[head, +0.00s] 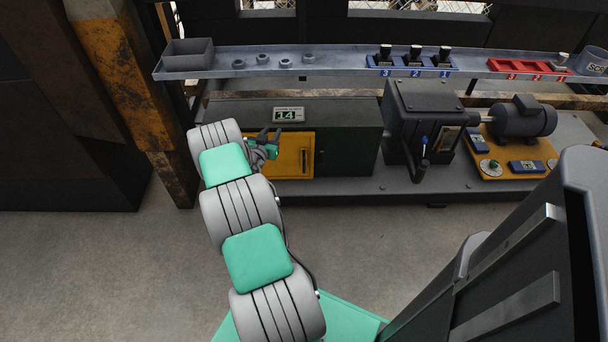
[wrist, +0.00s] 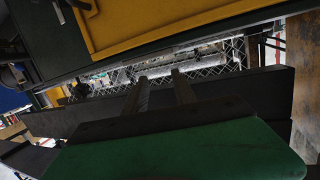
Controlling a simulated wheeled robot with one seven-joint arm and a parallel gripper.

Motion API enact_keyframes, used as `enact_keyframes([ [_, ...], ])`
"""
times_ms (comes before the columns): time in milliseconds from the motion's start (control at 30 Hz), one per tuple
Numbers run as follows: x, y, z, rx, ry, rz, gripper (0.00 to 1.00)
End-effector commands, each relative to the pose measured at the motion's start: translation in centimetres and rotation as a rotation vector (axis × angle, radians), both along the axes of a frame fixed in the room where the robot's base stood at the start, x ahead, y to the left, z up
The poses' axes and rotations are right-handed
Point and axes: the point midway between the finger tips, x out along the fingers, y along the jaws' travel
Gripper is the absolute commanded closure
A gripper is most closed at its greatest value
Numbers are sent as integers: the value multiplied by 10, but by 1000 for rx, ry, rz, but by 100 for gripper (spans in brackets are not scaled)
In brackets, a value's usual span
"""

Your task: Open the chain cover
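The chain cover looks to be the yellow panel (head: 292,166) on the front of a dark green machine housing (head: 345,150). It sits flat in the front and looks shut. A dark vertical handle (head: 304,157) is near its right edge. My gripper (head: 270,134) is in front of the panel's upper left part, and the arm hides the panel's left side. In the wrist view the two fingers (wrist: 164,85) stand apart with nothing between them. The yellow panel (wrist: 180,18) fills the top there, beyond the fingertips. I see no contact with it.
A grey shelf (head: 340,62) runs above the machine, with a tray, nuts and blue and red holders. A display reading 14 (head: 288,115) is on the housing. A dark gearbox (head: 425,110) and motor (head: 525,120) stand to the right. The floor (head: 120,270) at left is clear.

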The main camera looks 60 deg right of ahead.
Motion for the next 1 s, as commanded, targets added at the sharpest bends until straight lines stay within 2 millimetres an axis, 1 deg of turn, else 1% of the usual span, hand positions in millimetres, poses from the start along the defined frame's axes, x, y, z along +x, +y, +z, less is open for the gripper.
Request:
enact_keyframes([
  [33,-32,-9,-64,-43,6,-10,67],
  [67,-46,-12,-85,-73,2,-6,67],
  [100,-64,-14,-110,-107,2,3,67],
  [200,-97,-8,-156,-166,0,34,67],
  [300,-115,-1,-180,-194,-1,58,67],
  [367,-118,-1,-185,-200,-1,65,67],
  [433,-118,-6,-186,-203,-3,68,67],
  [700,-106,-53,-187,-202,-2,66,67],
  [800,-101,-65,-186,-200,-2,67,67],
  [900,-99,-71,-185,-199,0,68,67],
  [1000,-98,-73,-184,-199,1,70,67],
])
